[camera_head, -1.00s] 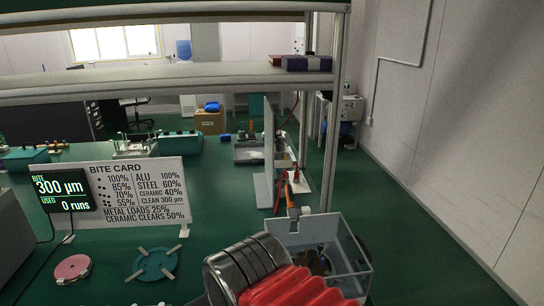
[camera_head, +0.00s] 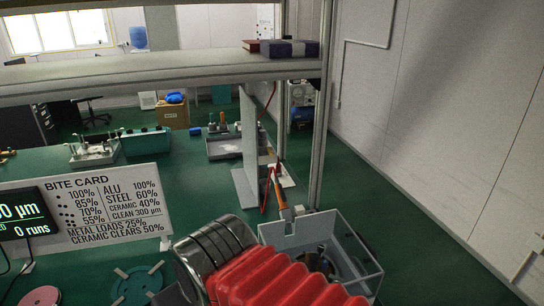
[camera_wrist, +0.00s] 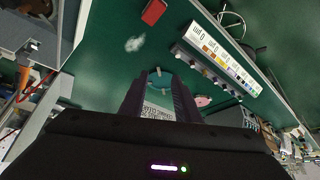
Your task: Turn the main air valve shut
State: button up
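I cannot pick out the main air valve for certain in either view. A pale boxy unit with blue below it (camera_head: 302,105) stands on the far side by the right wall, partly hidden behind the shelf post, and too small to show a valve handle. My gripper (camera_wrist: 160,80) shows in the wrist view with its two dark fingers apart and nothing between them. It points over the green surface, where a teal disc lies beyond the fingertips. My gripper does not show in the head view.
A shelf (camera_head: 150,72) with its post (camera_head: 322,150) crosses the head view. A clear-walled box (camera_head: 350,235) stands at the lower right, near my red-sleeved arm. The bite card (camera_head: 100,205) stands left. Green floor along the right wall (camera_head: 430,120) looks clear.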

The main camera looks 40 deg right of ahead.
jog(key=w+d+r+m+t+y, duration=0.1)
jog(key=w+d+m+t+y, duration=0.1)
jog(key=w+d+m, duration=0.85)
jog(key=w+d+r+m+t+y, duration=0.1)
jog(key=w+d+m+t+y, duration=0.3)
jog(key=w+m, duration=1)
jog(key=s+d+f+m+t+h, duration=0.2)
jog(key=d+m+h, duration=0.2)
jog(key=d+m, duration=0.8)
jog(key=s+d+f+m+t+h, duration=0.1)
jog(key=d+m+h, duration=0.3)
jog(key=d+m, duration=0.9)
jog(key=d, duration=1.4)
jog(key=shift+s+f+t+h, duration=0.35)
jog(key=shift+s+t+h, duration=0.05)
